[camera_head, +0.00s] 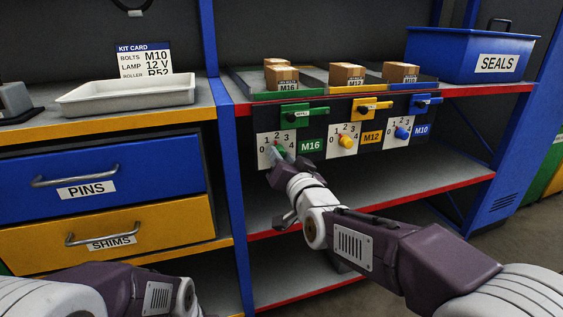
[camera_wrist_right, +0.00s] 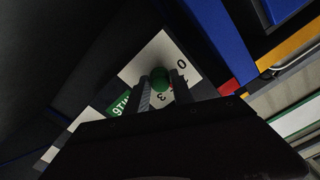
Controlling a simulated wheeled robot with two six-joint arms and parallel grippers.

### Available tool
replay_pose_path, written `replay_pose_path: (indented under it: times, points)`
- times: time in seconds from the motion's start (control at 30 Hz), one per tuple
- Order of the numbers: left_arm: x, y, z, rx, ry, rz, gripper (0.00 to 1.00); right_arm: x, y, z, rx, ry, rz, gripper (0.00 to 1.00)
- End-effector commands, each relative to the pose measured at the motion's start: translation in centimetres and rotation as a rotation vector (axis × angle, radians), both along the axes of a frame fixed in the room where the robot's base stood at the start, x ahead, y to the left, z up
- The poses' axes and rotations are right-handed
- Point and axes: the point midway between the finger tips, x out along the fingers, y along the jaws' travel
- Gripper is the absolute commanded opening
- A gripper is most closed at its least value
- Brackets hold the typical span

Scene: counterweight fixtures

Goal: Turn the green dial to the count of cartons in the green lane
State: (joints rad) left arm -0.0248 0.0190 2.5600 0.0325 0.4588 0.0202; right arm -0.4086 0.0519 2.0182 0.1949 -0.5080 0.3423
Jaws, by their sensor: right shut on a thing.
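The green dial (camera_head: 280,149) sits on a white number plate (camera_head: 264,154) beside the green M16 label (camera_head: 311,146). My right gripper (camera_head: 281,153) is shut on the green dial and partly hides it in the head view. In the right wrist view the green knob (camera_wrist_right: 160,80) is between the two fingers (camera_wrist_right: 162,90); its pointer setting cannot be read. Above, the green lane (camera_head: 290,96) shows two cartons, a front one marked M16 (camera_head: 281,79) and one behind it (camera_head: 276,62). My left arm shows at the lower left, its gripper out of view.
A yellow dial (camera_head: 346,141) and a blue dial (camera_head: 402,134) stand to the right. Green (camera_head: 303,115), yellow (camera_head: 371,110) and blue (camera_head: 424,105) levers project above them. The blue SEALS bin (camera_head: 470,55) is at upper right. A white tray (camera_head: 125,97) is at left.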

Motion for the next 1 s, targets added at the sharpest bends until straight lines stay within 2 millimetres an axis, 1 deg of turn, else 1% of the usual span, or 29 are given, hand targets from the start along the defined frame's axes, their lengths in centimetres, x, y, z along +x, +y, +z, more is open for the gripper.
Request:
replay_pose_path:
  times: [0.1,0.37,0.9,0.93,1.0]
  points:
    - [0.00,0.00,-0.58,0.000,0.000,0.000,0.36,-0.02,0.02,-0.18,0.062,0.021,0.001,0.00]
    - [0.00,0.00,-1.05,0.000,0.000,0.000,0.36,-0.01,0.03,-0.11,0.151,0.050,0.001,0.00]
    - [0.00,0.00,-1.12,0.000,0.000,0.000,0.36,-0.01,0.04,-0.05,0.176,0.060,0.000,0.00]
    - [-0.01,0.00,-1.12,0.000,0.000,0.000,0.36,-0.01,0.04,-0.06,0.176,0.060,0.000,0.32]
    - [0.00,0.00,-1.12,0.000,0.000,0.000,0.36,-0.01,0.04,-0.05,0.175,0.059,0.000,0.50]
